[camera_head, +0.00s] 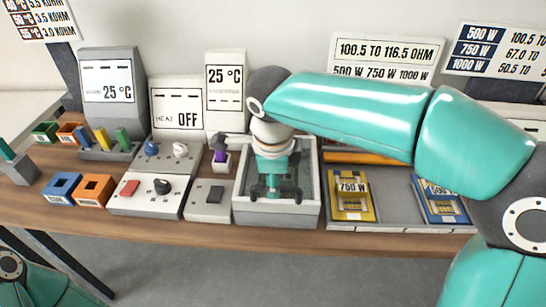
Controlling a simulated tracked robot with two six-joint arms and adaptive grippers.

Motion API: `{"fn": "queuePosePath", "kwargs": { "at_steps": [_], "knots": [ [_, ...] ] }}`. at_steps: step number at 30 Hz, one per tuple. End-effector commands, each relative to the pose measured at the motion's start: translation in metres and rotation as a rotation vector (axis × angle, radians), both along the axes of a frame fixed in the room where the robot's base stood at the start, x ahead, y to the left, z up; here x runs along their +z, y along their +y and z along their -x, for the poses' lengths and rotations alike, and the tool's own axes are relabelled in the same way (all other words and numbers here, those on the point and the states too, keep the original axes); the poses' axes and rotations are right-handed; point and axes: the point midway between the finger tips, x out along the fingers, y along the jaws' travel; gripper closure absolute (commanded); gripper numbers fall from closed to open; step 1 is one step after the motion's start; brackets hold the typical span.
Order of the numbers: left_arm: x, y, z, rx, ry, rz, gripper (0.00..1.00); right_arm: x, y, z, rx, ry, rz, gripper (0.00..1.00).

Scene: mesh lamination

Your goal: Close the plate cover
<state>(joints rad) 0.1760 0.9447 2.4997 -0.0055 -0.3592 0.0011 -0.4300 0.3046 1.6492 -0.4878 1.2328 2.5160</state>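A grey, open-topped box-like unit (276,217) stands at the front middle of the table. My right gripper (276,192), coming in from the right under a teal arm, points down over this unit. Its dark fingertips are spread apart, with nothing clearly held between them. I cannot make out a separate plate cover; the arm and gripper hide the back and middle of the unit. Whether the fingers touch its inside cannot be told. My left arm shows only in the bottom left corner, and its gripper is out of view.
Left of the unit are a small grey switch box (209,205), a panel with a red button (129,188) and a small holder with a purple piece (220,163). Right of it, a yellow 750 W card (351,206) and a blue card (440,208) lie on a grey tray (397,211).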

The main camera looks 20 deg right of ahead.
Motion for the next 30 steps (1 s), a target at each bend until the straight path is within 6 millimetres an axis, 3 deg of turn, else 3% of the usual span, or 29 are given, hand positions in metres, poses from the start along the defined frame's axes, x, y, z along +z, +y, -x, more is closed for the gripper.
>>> {"fn": "queuePosePath", "kwargs": {
  "at_steps": [6,13,18,30],
  "knots": [
    [0.000,0.000,0.000,0.000,0.000,0.000,1.00,0.045,0.004,0.006,0.002,-0.005,-0.001,0.59],
    [0.000,0.000,0.000,0.000,0.000,0.000,1.00,0.081,0.007,0.012,0.002,-0.001,0.000,0.59],
    [0.000,0.000,0.000,0.000,0.000,0.000,1.00,0.092,0.007,0.015,0.002,0.001,0.001,0.59],
    [-0.001,0.000,0.000,0.000,0.000,0.000,1.00,0.092,0.007,0.015,0.001,0.002,0.002,0.59]
  ]
}}
